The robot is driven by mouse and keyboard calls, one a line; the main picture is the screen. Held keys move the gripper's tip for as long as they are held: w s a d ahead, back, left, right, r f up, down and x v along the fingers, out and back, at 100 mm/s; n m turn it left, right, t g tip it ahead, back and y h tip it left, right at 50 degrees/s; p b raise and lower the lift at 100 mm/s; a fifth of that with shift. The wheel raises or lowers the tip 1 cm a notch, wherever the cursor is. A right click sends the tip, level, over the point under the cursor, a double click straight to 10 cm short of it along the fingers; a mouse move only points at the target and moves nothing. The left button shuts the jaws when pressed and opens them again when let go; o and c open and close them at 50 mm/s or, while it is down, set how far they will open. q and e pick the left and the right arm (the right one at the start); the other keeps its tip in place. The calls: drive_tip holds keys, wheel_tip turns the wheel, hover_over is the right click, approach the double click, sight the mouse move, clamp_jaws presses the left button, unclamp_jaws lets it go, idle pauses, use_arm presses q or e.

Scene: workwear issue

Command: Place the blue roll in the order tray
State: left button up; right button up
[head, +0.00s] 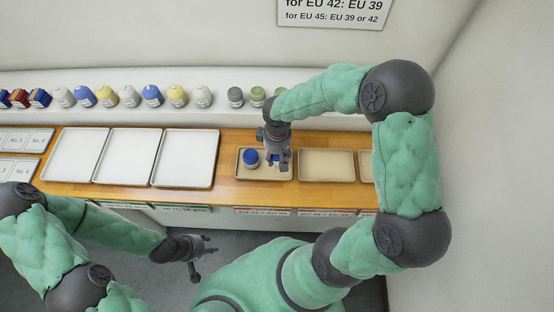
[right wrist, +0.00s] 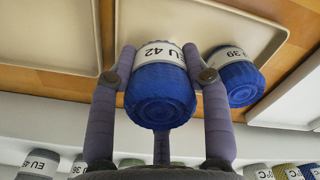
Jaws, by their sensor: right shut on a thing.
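My right gripper (head: 278,163) is over the right part of the leftmost beige tray (head: 243,175). It is shut on a blue roll (right wrist: 160,92) with a white band reading EU 42, gripped between both fingers in the right wrist view. I cannot tell whether this roll touches the tray floor. A second blue roll (head: 250,158) stands in the same tray, left of my gripper; in the right wrist view (right wrist: 232,80) its band shows 39. The two rolls are close together but look apart. My left gripper (head: 207,256) is open and empty, in front of the counter.
More beige trays (head: 326,166) lie to the right, the nearest empty. Three empty white trays (head: 186,158) lie to the left. A back shelf (head: 215,112) carries a row of coloured rolls, several near my right forearm. A sign (head: 333,12) hangs on the wall.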

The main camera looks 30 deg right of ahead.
sight(277, 159)
drive_tip(key=shift+w+f, duration=0.2)
drive_tip(key=shift+f, duration=0.1)
drive_tip(key=shift+f+b, duration=0.4)
drive_tip(key=shift+f, duration=1.1)
drive_tip(key=shift+f, duration=0.1)
drive_tip(key=o, duration=1.1)
drive_tip(key=shift+o, duration=0.2)
wheel_tip(277, 159, up, 12)
drive_tip(key=shift+r+p, duration=0.15)
drive_tip(key=shift+p, duration=1.1)
